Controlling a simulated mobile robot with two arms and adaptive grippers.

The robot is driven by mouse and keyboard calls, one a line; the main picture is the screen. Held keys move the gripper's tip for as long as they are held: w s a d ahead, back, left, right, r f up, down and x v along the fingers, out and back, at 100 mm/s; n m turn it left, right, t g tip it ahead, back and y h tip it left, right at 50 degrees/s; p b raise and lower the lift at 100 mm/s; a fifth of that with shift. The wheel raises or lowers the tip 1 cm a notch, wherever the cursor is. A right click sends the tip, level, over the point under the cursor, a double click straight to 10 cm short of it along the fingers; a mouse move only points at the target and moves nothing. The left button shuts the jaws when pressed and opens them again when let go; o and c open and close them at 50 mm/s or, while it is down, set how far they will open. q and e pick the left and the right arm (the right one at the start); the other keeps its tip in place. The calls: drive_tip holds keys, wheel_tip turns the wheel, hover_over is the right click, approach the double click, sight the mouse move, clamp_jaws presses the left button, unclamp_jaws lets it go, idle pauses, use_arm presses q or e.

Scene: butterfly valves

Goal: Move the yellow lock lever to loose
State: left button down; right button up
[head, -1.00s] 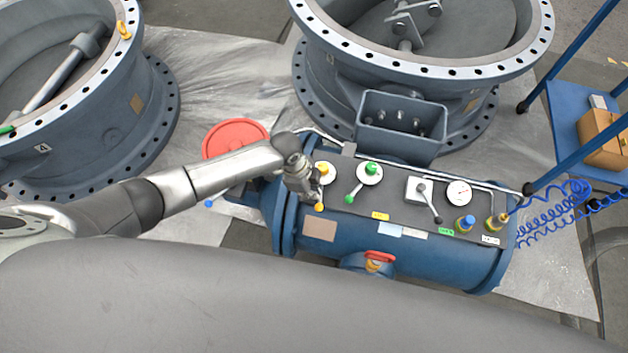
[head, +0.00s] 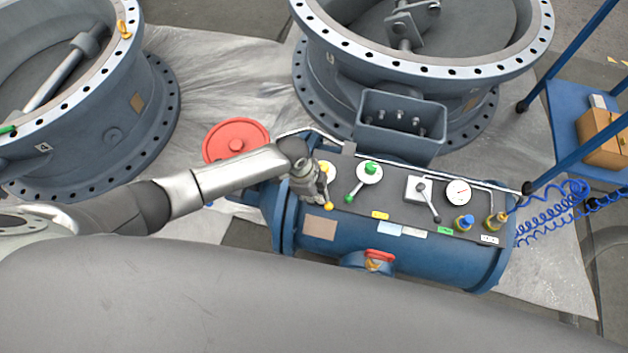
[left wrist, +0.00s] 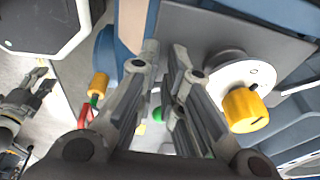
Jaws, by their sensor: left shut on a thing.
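The yellow lock lever has a yellow hub (head: 326,167) on a white disc and a yellow ball end (head: 329,206), at the left end of the dark panel. My left gripper (head: 322,193) is over the lever, between hub and ball, and shut on it. In the left wrist view the yellow hub (left wrist: 245,110) and white disc (left wrist: 247,76) are right of my left gripper's fingers (left wrist: 165,60). The gripped part of the lever is hidden by the fingers. Another gripper (left wrist: 42,82), apparently my right one, shows small at the left edge; its jaw state is unclear.
The green lever (head: 368,170) is close right of my left gripper. Further right are a black-handled lever (head: 428,201), a gauge (head: 459,192), and blue (head: 464,222) and yellow (head: 496,221) fittings. A red disc (head: 236,140) lies behind my left arm.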

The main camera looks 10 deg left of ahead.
use_arm(q)
drive_tip(key=shift+s+f+g, duration=0.15)
drive_tip(key=shift+s+f, duration=0.45)
drive_tip(key=shift+s, duration=0.15)
drive_tip(key=shift+s+f+g, duration=0.15)
drive_tip(key=shift+s+f, duration=0.4)
drive_tip(key=shift+s, duration=0.2)
drive_tip(key=d+p+v, duration=0.1)
drive_tip(key=p+v, duration=0.6)
drive_tip(key=shift+w+d+r, duration=0.25)
drive_tip(key=shift+d+r, duration=0.05)
drive_tip(key=shift+r, duration=0.05)
